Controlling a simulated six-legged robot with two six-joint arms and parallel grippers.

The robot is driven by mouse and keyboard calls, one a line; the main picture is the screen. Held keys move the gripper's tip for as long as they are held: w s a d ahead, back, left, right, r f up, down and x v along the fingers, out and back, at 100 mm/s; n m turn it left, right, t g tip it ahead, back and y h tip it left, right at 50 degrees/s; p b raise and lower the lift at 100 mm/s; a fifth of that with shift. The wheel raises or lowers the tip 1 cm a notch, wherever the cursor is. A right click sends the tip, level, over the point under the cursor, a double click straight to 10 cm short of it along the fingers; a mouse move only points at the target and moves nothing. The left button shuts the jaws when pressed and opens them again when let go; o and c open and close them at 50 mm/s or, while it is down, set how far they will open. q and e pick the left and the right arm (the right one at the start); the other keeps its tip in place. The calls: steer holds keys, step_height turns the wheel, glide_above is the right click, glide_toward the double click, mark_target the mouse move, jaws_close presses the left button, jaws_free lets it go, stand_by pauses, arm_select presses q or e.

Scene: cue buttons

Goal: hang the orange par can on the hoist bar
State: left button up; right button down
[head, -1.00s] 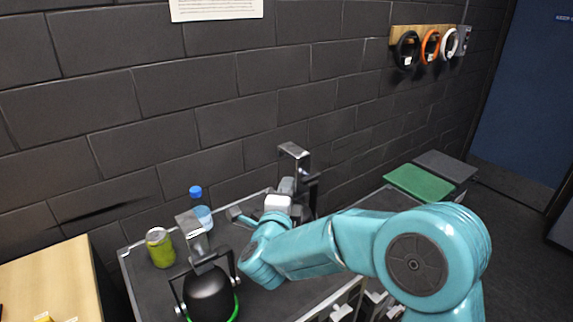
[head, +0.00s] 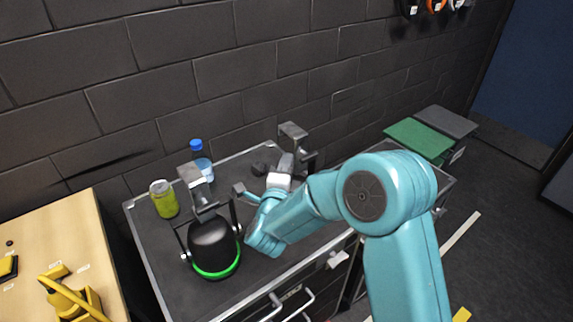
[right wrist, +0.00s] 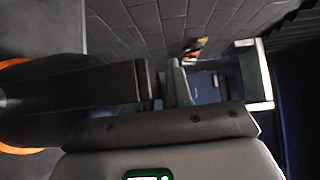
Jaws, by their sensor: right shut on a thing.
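My right gripper (head: 287,164) is shut on a dark par can, above the back of the cart top. Its grey hook clamp (head: 293,131) shows behind the gripper in the head view; my arm hides most of its body. In the right wrist view the dark par can (right wrist: 60,95) fills the left side, with orange ring edges at the far left. A second par can, with a green ring (head: 213,247), stands on the cart, left of my arm, clamp upward. The hoist bar cannot be made out. My left gripper is not in view.
The dark cart top (head: 163,248) also holds a yellow-green can (head: 164,199) and a blue-capped bottle (head: 201,164). A wooden table (head: 60,235) with yellow items stands at left. A green mat (head: 418,139) lies at back right. A brick wall runs behind.

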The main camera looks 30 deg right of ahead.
steer(key=c, duration=1)
jaws_free()
steer(key=shift+f, duration=0.1)
steer(key=shift+r+p, duration=0.3)
steer(key=shift+p, duration=0.1)
steer(key=b+v, duration=0.4)
steer(key=v, duration=0.8)
steer(key=shift+f, duration=0.15)
